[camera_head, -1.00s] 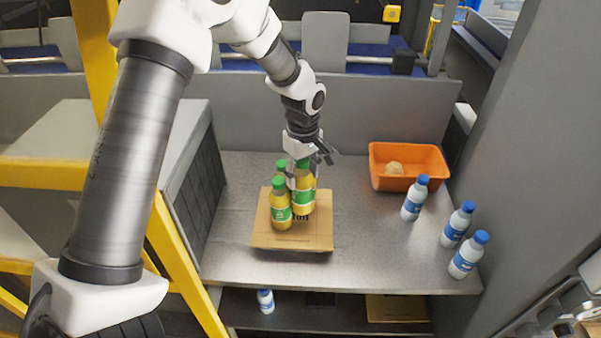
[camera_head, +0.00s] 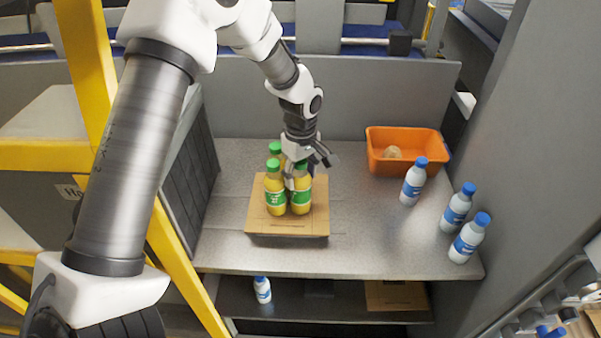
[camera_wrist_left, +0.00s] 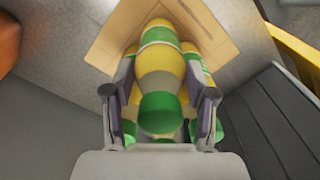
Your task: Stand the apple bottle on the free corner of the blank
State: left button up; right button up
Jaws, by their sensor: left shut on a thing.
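The apple bottle (camera_head: 302,197), yellow with a green cap and label, is upright between the fingers of my left gripper (camera_head: 301,170). The gripper is shut on it from above, and it shows close up in the left wrist view (camera_wrist_left: 160,75). The cardboard blank (camera_head: 287,229) lies on the grey worktop. The held bottle is over its front right part, beside a like bottle (camera_head: 275,195) at the front left. Another like bottle (camera_head: 274,149) stands behind, partly hidden. I cannot tell whether the held bottle's base touches the blank. My right gripper is out of view.
An orange bin (camera_head: 405,153) with a round pale item stands at the back right. Several white bottles with blue caps (camera_head: 412,184) stand along the right. A shelf below holds a small white bottle (camera_head: 262,290) and flat cardboard (camera_head: 397,295). Worktop right of the blank is clear.

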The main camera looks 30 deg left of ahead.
pick_arm(q)
jog(key=shift+a+f, duration=0.1)
jog(key=shift+f, duration=0.35)
jog(key=o, duration=1.5)
notch_tip(320, 180, up, 12)
